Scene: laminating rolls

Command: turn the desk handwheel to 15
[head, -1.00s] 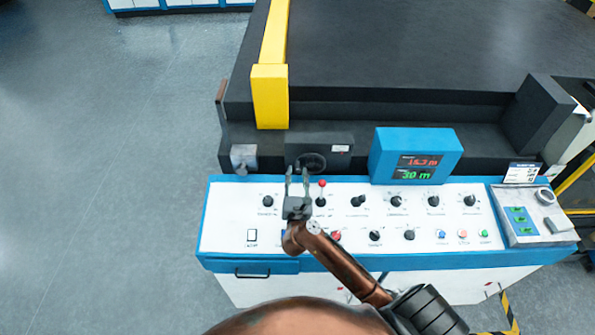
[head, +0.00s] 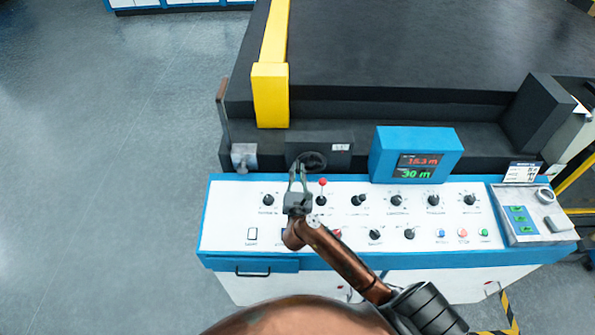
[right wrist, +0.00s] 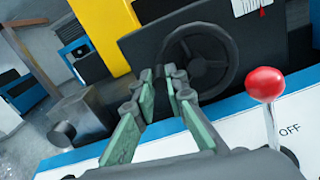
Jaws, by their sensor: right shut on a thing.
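The desk handwheel (head: 314,161) is a small dark spoked wheel on the front of a black box (head: 330,141) at the back of the control desk. It shows larger in the right wrist view (right wrist: 228,62). My right gripper (head: 298,170) reaches up to the wheel, and its fingertips (right wrist: 164,72) are shut at the left part of the rim. The tips hide the spot they hold. A blue display box (head: 415,154) shows a red number that seems to read 16.3 m and a green 30 m. My left gripper is not in view.
A lever with a red knob (head: 323,182) stands close to the right of my gripper; the knob is large in the right wrist view (right wrist: 265,84). Several black knobs and coloured buttons cover the white panel (head: 300,240). A yellow post (head: 270,95) rises behind the desk.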

